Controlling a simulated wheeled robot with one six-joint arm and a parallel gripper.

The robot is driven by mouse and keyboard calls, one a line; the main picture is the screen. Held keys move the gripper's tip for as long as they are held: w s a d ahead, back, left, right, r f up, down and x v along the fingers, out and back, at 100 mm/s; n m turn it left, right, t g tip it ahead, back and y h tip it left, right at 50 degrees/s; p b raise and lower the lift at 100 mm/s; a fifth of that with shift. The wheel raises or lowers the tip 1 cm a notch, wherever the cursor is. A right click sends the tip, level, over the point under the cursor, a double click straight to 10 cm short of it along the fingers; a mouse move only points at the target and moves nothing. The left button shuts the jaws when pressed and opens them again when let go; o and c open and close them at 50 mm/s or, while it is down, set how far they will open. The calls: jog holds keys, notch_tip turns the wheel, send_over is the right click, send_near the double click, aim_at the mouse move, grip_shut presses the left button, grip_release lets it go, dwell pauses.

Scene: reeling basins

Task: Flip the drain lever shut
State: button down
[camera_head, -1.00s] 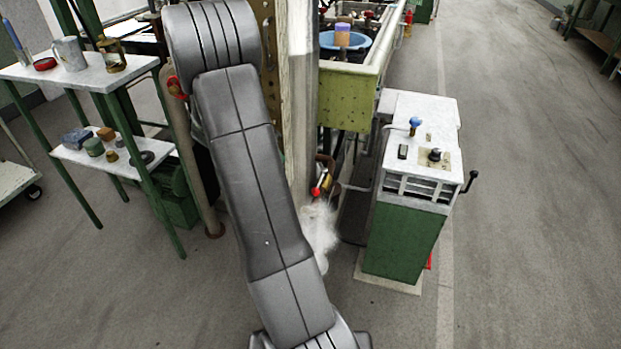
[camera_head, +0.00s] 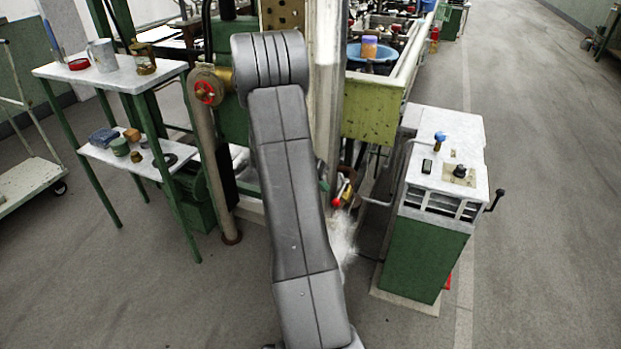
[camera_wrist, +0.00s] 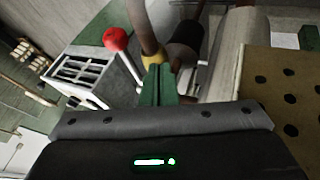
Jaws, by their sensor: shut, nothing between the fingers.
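The drain lever (camera_head: 337,202) has a red ball tip and sits low by a yellow-brass fitting, just right of my arm in the head view. In the wrist view the lever's red ball (camera_wrist: 117,38) stands at upper left, its thin rod running down to the right towards the brass-coloured fitting (camera_wrist: 152,59) on a pipe. My gripper (camera_wrist: 157,82) shows as green fingers pressed together and empty, just right of the rod; I cannot tell whether they touch it. In the head view my arm hides most of the gripper.
A green cabinet with a white top (camera_head: 455,150) stands right of the lever. White vapour (camera_head: 345,232) hangs below the lever. A post (camera_head: 328,100) and a mossy basin (camera_head: 372,122) rise behind. A shelf table (camera_head: 110,80) stands left.

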jog(key=shift+s+d+f, duration=0.1)
jog(key=shift+s+d, duration=0.15)
jog(key=shift+d, duration=0.4)
jog(key=shift+s+d+f, duration=0.1)
jog(key=shift+s+d, duration=0.1)
jog(key=shift+d, duration=0.4)
jog(key=shift+b, duration=0.5)
